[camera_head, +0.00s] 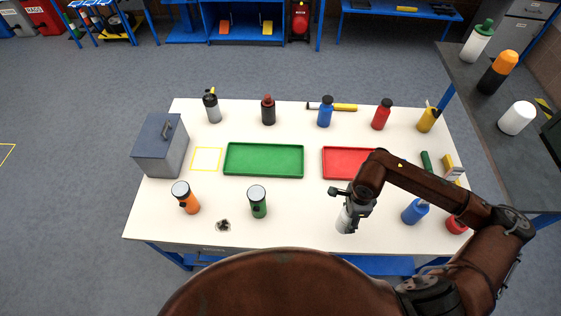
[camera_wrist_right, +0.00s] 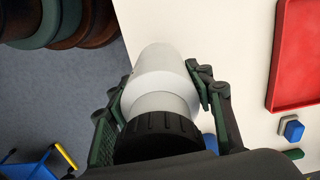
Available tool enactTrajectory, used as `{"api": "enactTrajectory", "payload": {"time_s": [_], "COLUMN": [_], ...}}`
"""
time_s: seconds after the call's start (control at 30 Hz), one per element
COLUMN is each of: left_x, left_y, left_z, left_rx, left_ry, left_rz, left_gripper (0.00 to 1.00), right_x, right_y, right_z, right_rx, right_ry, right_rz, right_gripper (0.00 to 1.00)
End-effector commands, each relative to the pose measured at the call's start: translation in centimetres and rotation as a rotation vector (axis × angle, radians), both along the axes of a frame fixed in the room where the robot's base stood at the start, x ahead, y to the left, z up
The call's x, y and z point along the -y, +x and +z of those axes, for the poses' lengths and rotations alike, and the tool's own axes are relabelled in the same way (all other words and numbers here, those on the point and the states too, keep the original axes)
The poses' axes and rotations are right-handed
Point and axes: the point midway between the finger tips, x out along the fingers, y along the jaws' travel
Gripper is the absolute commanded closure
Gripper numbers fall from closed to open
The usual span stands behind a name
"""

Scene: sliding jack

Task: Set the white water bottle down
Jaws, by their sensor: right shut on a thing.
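The white water bottle (camera_head: 345,221) is near the front of the white table, right of centre, largely hidden by my right gripper (camera_head: 350,199). In the wrist view the bottle (camera_wrist_right: 163,72) shows its white body and black ribbed cap (camera_wrist_right: 157,133). The fingers of my right gripper (camera_wrist_right: 160,92) are shut on it, one on each side. I cannot tell whether the bottle's base touches the table. My left gripper is not in view.
The table (camera_head: 305,228) has bare space left of the bottle. A green tray (camera_head: 263,160) and a red tray (camera_head: 345,163) lie behind. A green bottle (camera_head: 257,203) stands to the left and a blue one (camera_head: 414,211) to the right. A grey toolbox (camera_head: 160,147) stands far left.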

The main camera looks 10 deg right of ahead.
Motion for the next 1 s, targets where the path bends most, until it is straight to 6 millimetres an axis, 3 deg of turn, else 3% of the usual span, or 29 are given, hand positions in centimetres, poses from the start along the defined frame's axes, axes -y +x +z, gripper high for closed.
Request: {"api": "enactTrajectory", "payload": {"time_s": [0.2,0.4,0.67,1.0], "left_x": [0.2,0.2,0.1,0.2], "left_y": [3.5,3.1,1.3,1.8], "left_z": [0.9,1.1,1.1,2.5], "left_rx": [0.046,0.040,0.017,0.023], "left_ry": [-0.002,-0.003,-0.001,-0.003], "left_rz": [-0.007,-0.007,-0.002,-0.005], "left_gripper": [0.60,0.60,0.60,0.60], "right_x": [3.7,5.2,5.0,0.7], "right_y": [-1.7,-2.4,-1.8,4.0], "right_z": [2.3,3.3,3.3,0.3], "right_rx": [-0.001,-0.001,0.000,-0.002], "right_ry": [-0.003,0.000,0.006,0.007], "right_rz": [-0.540,-0.793,-0.839,-0.836], "right_gripper": [0.80,0.80,0.80,0.80]}}
